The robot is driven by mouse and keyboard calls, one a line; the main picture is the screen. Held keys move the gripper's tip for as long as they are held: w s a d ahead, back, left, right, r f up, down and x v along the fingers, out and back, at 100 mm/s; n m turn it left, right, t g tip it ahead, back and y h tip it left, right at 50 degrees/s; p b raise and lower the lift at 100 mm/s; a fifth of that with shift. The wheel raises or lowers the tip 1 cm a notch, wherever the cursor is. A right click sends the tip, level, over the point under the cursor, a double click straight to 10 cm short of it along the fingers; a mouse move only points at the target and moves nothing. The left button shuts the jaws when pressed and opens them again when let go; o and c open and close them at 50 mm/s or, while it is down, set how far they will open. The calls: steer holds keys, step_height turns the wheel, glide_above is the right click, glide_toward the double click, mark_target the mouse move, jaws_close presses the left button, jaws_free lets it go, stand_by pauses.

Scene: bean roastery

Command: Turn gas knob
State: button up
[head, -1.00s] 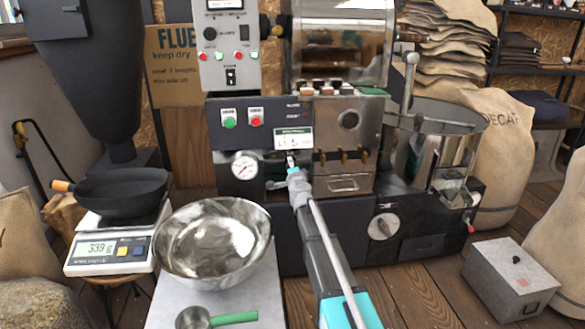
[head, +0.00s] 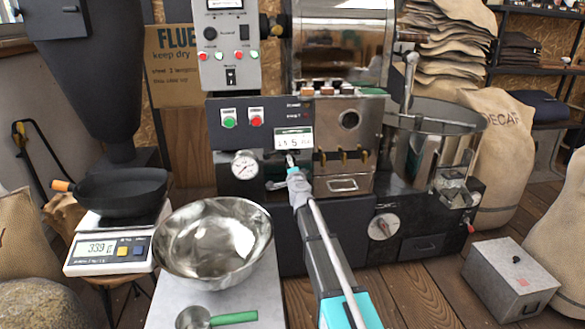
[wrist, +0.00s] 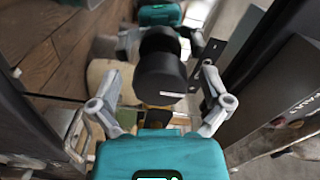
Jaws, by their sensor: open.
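My gripper (head: 290,163) is at the front of the roaster, just below its small display and right of the round gauge. In the wrist view, its two grey fingers (wrist: 160,50) are spread apart. A dark round knob (wrist: 160,76), which seems to be the gas knob, lies between the fingers. I see no clear contact, and I cannot tell how the knob is turned. In the head view, my gripper and arm cover that spot, so the knob does not show clearly there.
The roaster panel carries a gauge (head: 244,165), a display (head: 294,139) and green and red buttons. A steel bowl (head: 172,250) and a scale (head: 88,250) with a black pan stand to the left. A grey metal box (head: 510,272) is on the floor at right.

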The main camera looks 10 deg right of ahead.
steer(key=shift+s, duration=0.1)
steer(key=s, duration=1.1)
steer(key=shift+s, duration=0.4)
steer(key=s+a+f+n+g+y+p, duration=0.3)
steer(key=s+a+n+g, duration=0.15)
steer(key=s+n, duration=0.25)
steer(key=s+a+f+n+g+y+p, duration=0.2)
steer(key=s+a+n+g+y+p, duration=0.1)
steer(key=s+n+g+y, duration=0.25)
steer(key=s+d+f+n+g+h+p, duration=0.15)
steer(key=s+d+g+h, duration=0.3)
steer(key=s, duration=0.45)
steer(key=s+d+f+n+g+h+p, duration=0.1)
steer(key=s+d+f+g+h+p, duration=0.2)
steer(key=s+d, duration=0.5)
step_height(320, 180, up, 38)
steer(key=s+a+h+p, duration=0.1)
steer(key=a+p, duration=0.1)
steer(key=p, duration=3.5)
steer(key=shift+s+a+r, duration=0.15)
steer(key=shift+s+r, duration=0.1)
steer(key=shift+s, duration=0.1)
